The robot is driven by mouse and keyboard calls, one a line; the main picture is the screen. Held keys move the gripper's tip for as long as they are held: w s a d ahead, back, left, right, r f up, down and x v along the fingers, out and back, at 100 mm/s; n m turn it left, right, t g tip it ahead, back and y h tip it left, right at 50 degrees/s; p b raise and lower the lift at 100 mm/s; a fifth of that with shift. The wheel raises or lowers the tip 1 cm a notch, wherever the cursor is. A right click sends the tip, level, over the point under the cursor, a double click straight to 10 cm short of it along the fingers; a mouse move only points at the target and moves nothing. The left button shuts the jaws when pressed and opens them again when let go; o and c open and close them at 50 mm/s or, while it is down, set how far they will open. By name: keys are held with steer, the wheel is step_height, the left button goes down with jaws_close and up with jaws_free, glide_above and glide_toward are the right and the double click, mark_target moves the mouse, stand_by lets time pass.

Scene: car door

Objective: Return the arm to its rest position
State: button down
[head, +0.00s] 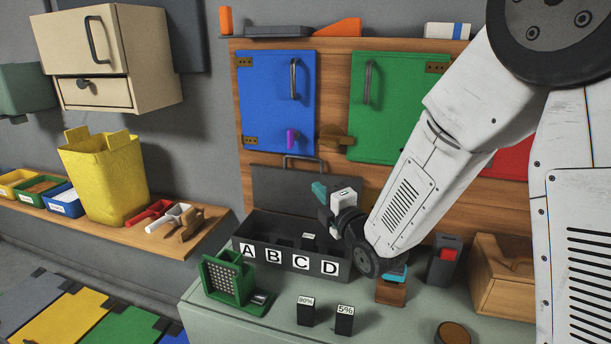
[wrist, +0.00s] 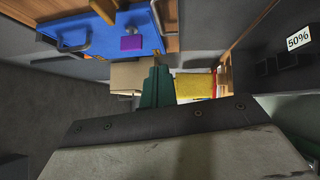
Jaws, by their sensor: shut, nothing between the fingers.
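My arm reaches in from the right of the head view, a white link crossing in front of the cabinet. My gripper (head: 320,191) has teal fingers and is shut and empty. It is in the air above the black box with slots A, B, C, D (head: 290,257), in front of its raised dark lid (head: 275,188). In the wrist view the shut fingers (wrist: 158,88) show at the middle, with the blue door (wrist: 100,28) beyond them. A block labelled 50% (wrist: 299,38) shows at the right of that view.
Blocks labelled 90% (head: 306,313) and 5% (head: 344,320) stand on the table near a green holder (head: 229,280). A wooden box (head: 500,277) stands at the right. The green door (head: 385,105) is behind my arm. A yellow bin (head: 105,180) is on the left shelf.

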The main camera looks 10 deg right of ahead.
step_height(320, 180, down, 9)
steer(key=s+d+m+g+h, duration=0.1)
steer(key=d+m+g+h, duration=0.15)
steer(key=m+g, duration=0.25)
steer(key=s+d+f+m+g+h, duration=0.3)
steer(key=s+d+m+g, duration=0.1)
steer(key=s+m+g, duration=0.15)
steer(key=s+d+r+m+g, duration=0.2)
steer(key=s+d+r+m, duration=0.1)
steer(key=s, duration=0.7)
steer(key=s+d+r+m+g+h, duration=0.1)
steer(key=s+d+r+m+g, duration=0.1)
steer(key=s+r+m, duration=0.4)
steer(key=s+d+r+m+g+h, duration=0.1)
steer(key=s+d+r+m, duration=0.3)
steer(key=s, duration=1)
step_height(320, 180, up, 2)
steer(key=shift+d+r+g, duration=0.2)
steer(key=shift+d+g, duration=0.15)
steer(key=shift+g, duration=0.1)
